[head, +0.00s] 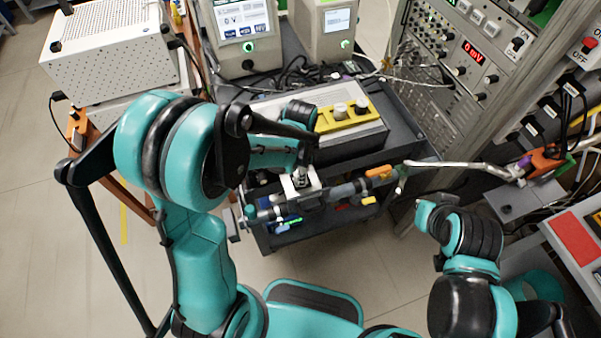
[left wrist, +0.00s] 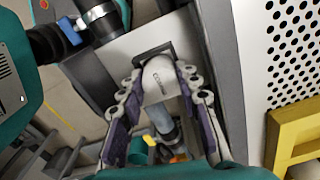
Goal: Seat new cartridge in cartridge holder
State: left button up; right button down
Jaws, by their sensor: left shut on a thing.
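The cartridge is a pale cylinder (left wrist: 158,82) with small dark lettering, seen in the left wrist view. My left gripper (left wrist: 163,85) is shut on it, one finger on each side. The cylinder's far end is at a dark square opening in a grey block (left wrist: 120,62), likely the cartridge holder. I cannot tell how deep it sits. In the head view a small white block (head: 301,186) lies below my left wrist, on a pipe line at the cart's front. My left fingers are mostly hidden there by the arm.
A cart carries a grey box with a yellow panel (head: 345,116); two display instruments (head: 244,24) stand behind it. A pipe with an orange part (head: 378,172) runs along the cart's front. A control rack (head: 470,50) stands right. Open floor (head: 30,200) lies left.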

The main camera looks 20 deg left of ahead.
pick_arm(q)
jog(key=shift+f, duration=0.2)
jog(key=o, duration=0.9)
jog(key=shift+c, duration=0.2)
jog(key=shift+r, duration=0.1)
